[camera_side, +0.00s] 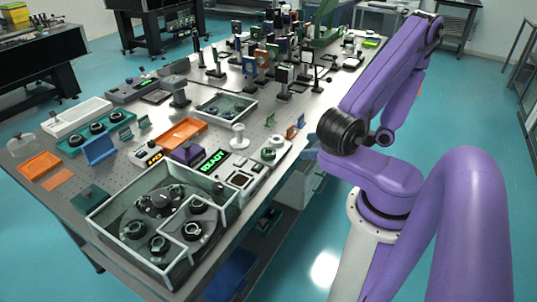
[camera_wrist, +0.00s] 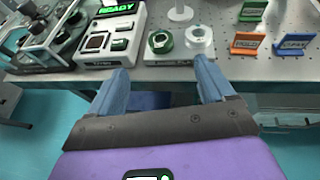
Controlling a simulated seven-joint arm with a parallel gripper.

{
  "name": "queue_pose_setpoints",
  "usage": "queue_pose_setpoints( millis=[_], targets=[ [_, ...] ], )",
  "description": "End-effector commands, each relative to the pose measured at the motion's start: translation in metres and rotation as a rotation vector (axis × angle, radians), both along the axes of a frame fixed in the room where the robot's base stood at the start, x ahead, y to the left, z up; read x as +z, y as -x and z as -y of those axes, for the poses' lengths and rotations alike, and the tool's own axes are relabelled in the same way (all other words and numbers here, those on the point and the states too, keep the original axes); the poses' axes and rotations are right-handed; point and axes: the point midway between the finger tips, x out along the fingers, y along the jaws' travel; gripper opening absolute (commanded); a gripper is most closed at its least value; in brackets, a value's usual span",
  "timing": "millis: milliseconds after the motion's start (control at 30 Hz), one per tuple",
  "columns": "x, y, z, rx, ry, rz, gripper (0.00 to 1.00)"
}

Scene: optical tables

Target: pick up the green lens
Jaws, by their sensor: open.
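A small green ring-shaped piece (camera_wrist: 160,41), which may be the green lens, lies near the table's front edge in the wrist view. It sits on a pale base, left of a clear whitish ring (camera_wrist: 198,36). In the side view the green piece (camera_side: 268,154) is small, and I cannot tell for certain that it is a lens. My gripper (camera_wrist: 159,65) is open and empty, its two blue fingers apart. The green piece shows ahead of the gap between the fingertips, not touching them. In the side view my gripper is mostly hidden behind my arm.
A device with a green READY display (camera_wrist: 118,8) stands left of the ring. A glass-walled box (camera_side: 130,255) holds several dark round mounts. Small upright signs, one orange (camera_wrist: 246,44) and one blue (camera_wrist: 293,44), stand to the right.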

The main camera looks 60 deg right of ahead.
Motion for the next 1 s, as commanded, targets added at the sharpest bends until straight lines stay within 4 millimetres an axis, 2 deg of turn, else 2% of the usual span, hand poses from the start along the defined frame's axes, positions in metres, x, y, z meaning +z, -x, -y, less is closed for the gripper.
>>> queue_pose_setpoints(
  millis=[400, 767, 1000],
  targets=[
    [-0.024, -0.056, -0.012, 0.009, 0.0, -0.002, 0.82],
    [-0.034, -0.078, -0.015, 0.004, 0.001, -0.001, 0.82],
    [-0.049, -0.107, -0.02, 0.007, 0.002, -0.002, 0.82]
  ],
)
